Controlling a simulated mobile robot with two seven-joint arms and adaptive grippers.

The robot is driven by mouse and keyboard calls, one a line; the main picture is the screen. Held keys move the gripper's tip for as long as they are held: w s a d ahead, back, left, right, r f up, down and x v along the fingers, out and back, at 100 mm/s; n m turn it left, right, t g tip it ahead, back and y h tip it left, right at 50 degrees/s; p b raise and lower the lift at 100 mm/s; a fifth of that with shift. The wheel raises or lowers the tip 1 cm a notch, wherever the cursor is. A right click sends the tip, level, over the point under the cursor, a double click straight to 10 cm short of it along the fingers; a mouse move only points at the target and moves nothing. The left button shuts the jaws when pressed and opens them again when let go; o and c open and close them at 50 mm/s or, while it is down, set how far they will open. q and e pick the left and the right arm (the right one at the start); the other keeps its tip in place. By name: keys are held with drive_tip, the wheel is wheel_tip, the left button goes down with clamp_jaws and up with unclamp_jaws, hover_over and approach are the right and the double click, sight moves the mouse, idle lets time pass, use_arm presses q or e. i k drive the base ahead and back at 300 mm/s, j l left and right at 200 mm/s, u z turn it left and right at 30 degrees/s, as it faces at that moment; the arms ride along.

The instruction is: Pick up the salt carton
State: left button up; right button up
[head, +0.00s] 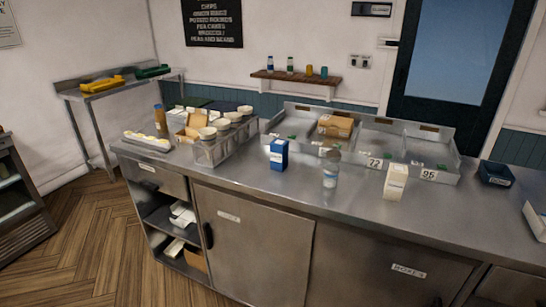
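Two upright cartons stand on the steel counter (340,192). The other is a cream-white carton (395,182) with small print, further right near the front edge. The print on both is too small to read, so I cannot tell which is the salt carton. A clear bottle with a pale label (331,170) stands between them. Neither of my grippers is in view.
A divided steel tray (450,166) with number cards lies behind the cartons, with a cardboard box (335,125) in it. A rack of tubs (215,150) and an egg tray (147,141) are at left. A dark blue bin (496,173) is at right. Counter around the cartons is mostly clear.

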sight(279, 148)
drive_tip(key=i+j, duration=0.3)
drive_tip(key=j, duration=0.15)
drive_tip(key=i+j, duration=0.65)
drive_tip(key=j, duration=0.2)
drive_tip(key=l+z, duration=0.05)
